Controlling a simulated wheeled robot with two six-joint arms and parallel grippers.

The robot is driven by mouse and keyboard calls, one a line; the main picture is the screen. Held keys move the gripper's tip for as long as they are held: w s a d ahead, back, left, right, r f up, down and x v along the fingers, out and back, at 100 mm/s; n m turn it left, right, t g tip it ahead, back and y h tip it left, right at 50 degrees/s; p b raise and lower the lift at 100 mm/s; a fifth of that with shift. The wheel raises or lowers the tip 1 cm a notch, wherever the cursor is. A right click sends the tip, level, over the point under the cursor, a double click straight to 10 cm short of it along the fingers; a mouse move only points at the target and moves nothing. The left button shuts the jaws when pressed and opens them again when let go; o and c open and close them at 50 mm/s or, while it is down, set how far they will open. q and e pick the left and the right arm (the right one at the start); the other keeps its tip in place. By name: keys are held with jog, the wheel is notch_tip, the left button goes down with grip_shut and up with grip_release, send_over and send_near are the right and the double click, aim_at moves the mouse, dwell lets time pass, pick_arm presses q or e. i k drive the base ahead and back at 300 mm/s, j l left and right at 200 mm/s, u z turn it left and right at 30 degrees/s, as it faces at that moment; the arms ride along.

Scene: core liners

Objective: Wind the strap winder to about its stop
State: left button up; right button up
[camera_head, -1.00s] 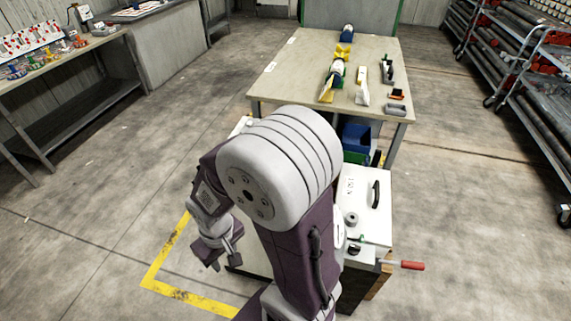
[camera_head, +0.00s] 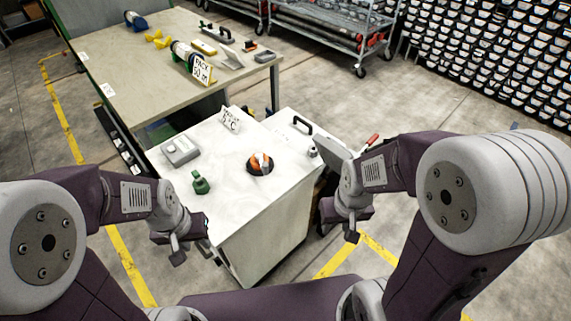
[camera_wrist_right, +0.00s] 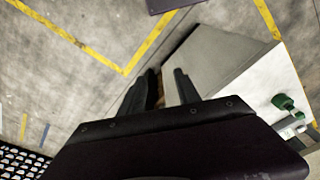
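A red-handled crank (camera_head: 371,140) shows at the far right side of the white cabinet, partly hidden by my right arm; I take it to be the strap winder's handle. An orange and black round object (camera_head: 260,163) lies on the cabinet top; I cannot tell whether it belongs to the winder. My right gripper (camera_head: 338,226) hangs beside the cabinet's right side, apart from the crank. In the right wrist view its two fingers (camera_wrist_right: 163,84) stand apart with nothing held. My left gripper (camera_head: 190,250) is off the cabinet's left front side, its fingers apart and empty.
The white cabinet (camera_head: 225,180) carries a green object (camera_head: 200,182), a grey box (camera_head: 180,150), a small sign (camera_head: 230,119) and a black handle (camera_head: 302,125). A long table (camera_head: 130,70) with tools stands behind. Racks (camera_head: 340,30) stand at the back. Yellow-lined floor is around.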

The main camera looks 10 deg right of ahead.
aim_at(264, 165)
jog(key=j+z, duration=0.3)
jog(key=j, duration=0.25)
jog(key=i+j, duration=0.1)
jog(key=j, duration=0.25)
jog(key=i+j+u, duration=0.1)
jog(key=j, duration=0.25)
jog(key=i+j, duration=0.15)
jog(key=j, duration=0.2)
